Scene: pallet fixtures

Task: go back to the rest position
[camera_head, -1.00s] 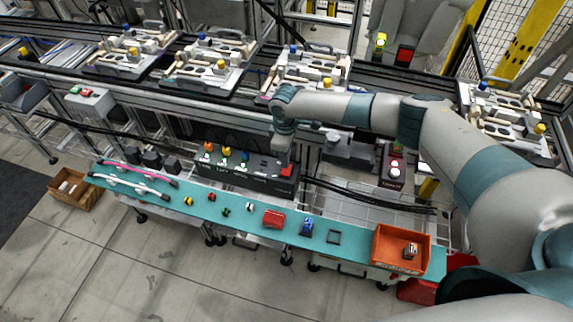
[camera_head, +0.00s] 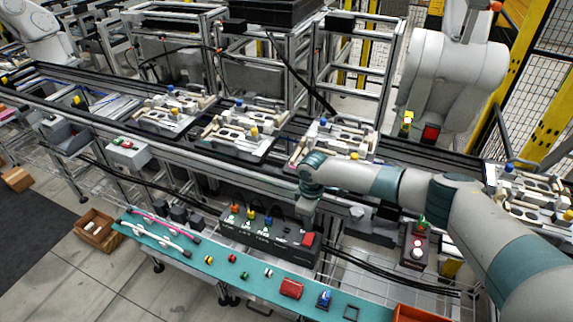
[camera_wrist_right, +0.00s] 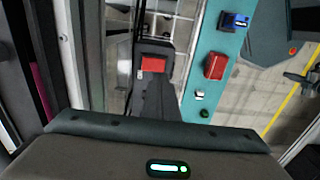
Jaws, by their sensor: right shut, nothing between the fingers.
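My right gripper (camera_head: 306,218) points down just behind the right end of a black control box (camera_head: 262,238). It is shut and empty. The box carries a red switch (camera_head: 308,240) and several coloured plugs on its top. The red switch also shows in the right wrist view (camera_wrist_right: 153,65), beyond the dark gripper housing; the fingertips cannot be made out there. My right arm reaches in from the right, over the front of the conveyor. My left gripper is in neither view.
A teal shelf (camera_head: 225,283) in front holds a red block (camera_head: 291,288), a blue part (camera_head: 324,298) and several small parts. An orange bin (camera_head: 415,314) is cut off at the bottom edge. Fixture pallets (camera_head: 238,130) line the conveyor behind. A button box (camera_head: 417,246) stands to the right.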

